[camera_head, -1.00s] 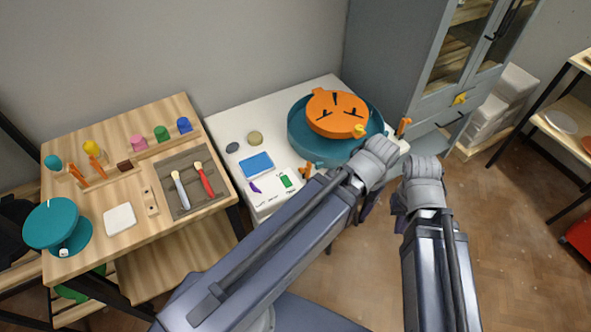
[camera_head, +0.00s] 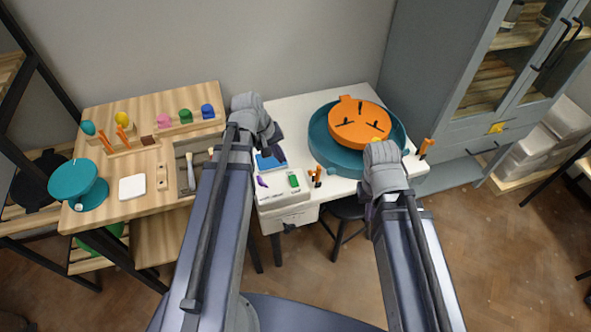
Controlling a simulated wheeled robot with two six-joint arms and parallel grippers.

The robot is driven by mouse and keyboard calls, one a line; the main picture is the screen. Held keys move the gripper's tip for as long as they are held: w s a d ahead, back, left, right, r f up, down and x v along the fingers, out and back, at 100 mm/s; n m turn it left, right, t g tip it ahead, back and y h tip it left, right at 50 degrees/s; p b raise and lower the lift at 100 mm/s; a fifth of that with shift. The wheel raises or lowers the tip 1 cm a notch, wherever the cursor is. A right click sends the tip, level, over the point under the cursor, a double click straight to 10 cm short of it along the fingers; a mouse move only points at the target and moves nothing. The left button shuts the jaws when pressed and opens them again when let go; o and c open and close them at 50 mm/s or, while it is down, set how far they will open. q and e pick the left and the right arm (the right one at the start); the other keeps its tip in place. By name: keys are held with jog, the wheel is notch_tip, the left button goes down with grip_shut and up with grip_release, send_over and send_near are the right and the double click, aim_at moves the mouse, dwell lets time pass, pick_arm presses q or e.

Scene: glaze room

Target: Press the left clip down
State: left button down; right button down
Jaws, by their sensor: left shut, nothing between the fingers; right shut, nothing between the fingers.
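A teal round basin (camera_head: 322,140) stands on the white table, with an orange disc (camera_head: 354,113) with black marks inside it. The left clip (camera_head: 318,174), small, orange and upright, stands at the basin's front left. Another orange clip (camera_head: 427,146) stands at the basin's right. My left gripper (camera_head: 275,139) is shut and empty, over the table's left part beside a blue block, apart from the left clip and to its upper left. My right gripper (camera_head: 370,207) is shut, near the table's front edge below the basin; its fingers are mostly hidden by its wrist.
A wooden table (camera_head: 115,206) at left holds a teal wheel (camera_head: 73,178), brushes and small pots. A grey cabinet (camera_head: 445,80) stands at right.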

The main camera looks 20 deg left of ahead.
aim_at(295, 179)
dwell(0.3)
pick_arm(q)
jog(key=b+x, duration=1)
jog(key=x, duration=0.1)
jog(key=shift+a, duration=0.1)
jog(key=shift+w+d+r, duration=0.25)
jog(key=shift+w+d, duration=0.45)
jog(key=shift+d, duration=0.3)
jog(key=shift+w+d, duration=0.3)
jog(key=shift+d, duration=0.2)
